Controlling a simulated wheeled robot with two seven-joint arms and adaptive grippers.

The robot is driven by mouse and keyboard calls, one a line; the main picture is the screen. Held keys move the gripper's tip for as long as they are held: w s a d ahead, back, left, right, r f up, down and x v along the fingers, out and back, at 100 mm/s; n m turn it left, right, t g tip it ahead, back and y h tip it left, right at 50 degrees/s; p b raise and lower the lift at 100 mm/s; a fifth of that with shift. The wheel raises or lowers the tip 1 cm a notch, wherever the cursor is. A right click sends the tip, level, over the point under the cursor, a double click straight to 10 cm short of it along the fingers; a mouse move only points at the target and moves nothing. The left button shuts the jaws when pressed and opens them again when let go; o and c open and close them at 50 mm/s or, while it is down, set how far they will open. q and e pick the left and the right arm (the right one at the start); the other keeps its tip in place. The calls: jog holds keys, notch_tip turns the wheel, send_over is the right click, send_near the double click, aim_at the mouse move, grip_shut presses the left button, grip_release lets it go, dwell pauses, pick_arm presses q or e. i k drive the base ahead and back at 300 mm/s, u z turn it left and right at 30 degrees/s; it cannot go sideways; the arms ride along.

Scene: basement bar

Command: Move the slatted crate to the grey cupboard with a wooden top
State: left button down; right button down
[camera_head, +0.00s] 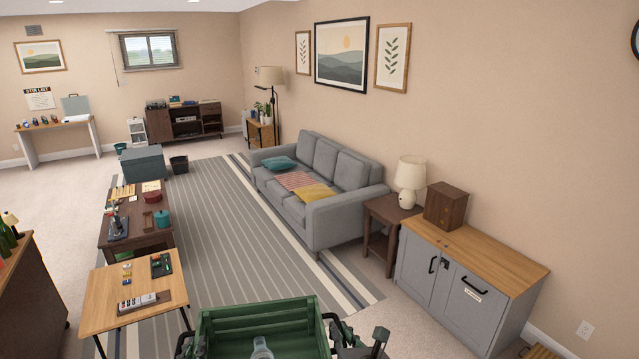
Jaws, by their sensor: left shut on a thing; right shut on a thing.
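The green slatted crate (240,318) is at the bottom centre of the head view, its lower part cut off by the frame edge. A clear bottle-like thing (262,349) is in it. My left gripper (190,343) is shut on the crate's left side, and my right gripper (334,326) is shut on its right side. The fingertips are mostly hidden. The grey cupboard with a wooden top (472,258) stands against the right wall, ahead and right of the crate. A dark wooden box (446,205) stands at the far end of its top; the nearer part is bare.
A small wooden table (100,283) with several small items stands left of the crate. A side table (381,222) with a lamp (410,178) and a grey sofa (318,185) stand beyond the cupboard. Carpet (420,325) is clear between crate and cupboard.

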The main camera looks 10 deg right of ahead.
aim_at(494, 258)
jog(key=z, duration=0.05)
jog(key=i, duration=1.05)
jog(key=z, duration=0.35)
jog(key=i, duration=1.15)
jog(key=z, duration=0.85)
jog(key=i, duration=1.1)
jog(key=z, duration=0.95)
jog(key=i, duration=0.7)
jog(key=z, duration=0.2)
